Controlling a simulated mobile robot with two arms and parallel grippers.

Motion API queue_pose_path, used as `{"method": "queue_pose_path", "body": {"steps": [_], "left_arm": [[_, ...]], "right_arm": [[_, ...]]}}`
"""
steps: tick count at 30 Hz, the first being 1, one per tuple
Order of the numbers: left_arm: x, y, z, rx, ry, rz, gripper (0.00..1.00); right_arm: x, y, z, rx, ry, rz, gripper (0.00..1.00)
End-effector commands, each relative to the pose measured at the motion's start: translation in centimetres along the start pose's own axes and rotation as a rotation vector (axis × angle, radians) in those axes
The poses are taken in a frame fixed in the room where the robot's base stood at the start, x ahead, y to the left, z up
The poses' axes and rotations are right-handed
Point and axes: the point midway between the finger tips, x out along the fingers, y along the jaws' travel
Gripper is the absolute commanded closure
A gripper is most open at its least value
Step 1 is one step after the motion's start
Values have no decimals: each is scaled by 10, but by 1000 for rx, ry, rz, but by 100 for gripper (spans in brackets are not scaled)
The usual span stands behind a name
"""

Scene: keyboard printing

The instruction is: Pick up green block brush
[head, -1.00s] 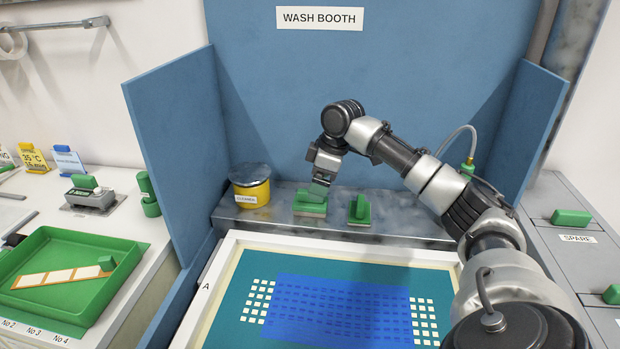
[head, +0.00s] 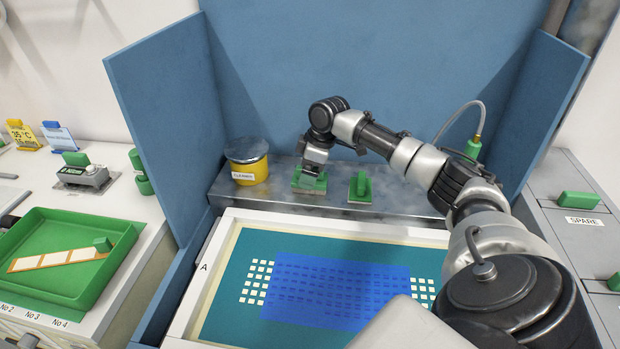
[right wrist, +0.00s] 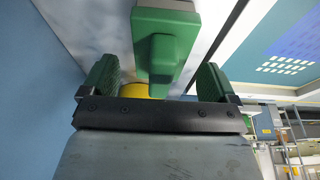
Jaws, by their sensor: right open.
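The green block brush (head: 309,186) lies on the grey metal ledge at the back of the wash booth, with a pale underside. My right gripper (head: 312,171) is directly over it, pointing down. In the right wrist view the brush's green handle (right wrist: 172,45) stands between my two green finger pads, and my right gripper (right wrist: 160,82) is open around it. Gaps show on both sides, so the pads look apart from the handle. In the head view the gripper partly hides the brush. My left gripper is not in view.
A second green-handled tool (head: 360,186) stands on the ledge just right of the brush. A yellow cleaner tub (head: 248,170) is to the left. A framed screen (head: 225,290) lies in front. Blue booth walls (head: 165,120) enclose the back and sides.

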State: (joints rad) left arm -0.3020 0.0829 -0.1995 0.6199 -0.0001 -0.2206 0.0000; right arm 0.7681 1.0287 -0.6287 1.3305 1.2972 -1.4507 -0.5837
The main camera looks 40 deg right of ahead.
Motion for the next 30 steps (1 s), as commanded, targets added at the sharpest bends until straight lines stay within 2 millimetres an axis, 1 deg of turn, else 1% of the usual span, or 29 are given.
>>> {"method": "queue_pose_path", "body": {"steps": [1,4,11,12,14,22,23,30], "left_arm": [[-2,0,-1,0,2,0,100],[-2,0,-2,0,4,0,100],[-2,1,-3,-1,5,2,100],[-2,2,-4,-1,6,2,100],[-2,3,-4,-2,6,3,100],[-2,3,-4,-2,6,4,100],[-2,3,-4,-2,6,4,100],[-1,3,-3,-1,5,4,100]], "right_arm": [[7,0,0,0,-1,-1,11],[14,0,0,0,-1,0,11],[17,0,0,-1,0,1,11],[16,0,0,-1,0,1,14],[16,0,0,-1,0,1,23],[16,0,0,-1,0,1,64],[16,0,0,-1,0,1,66],[15,0,0,-1,1,2,66]]}}
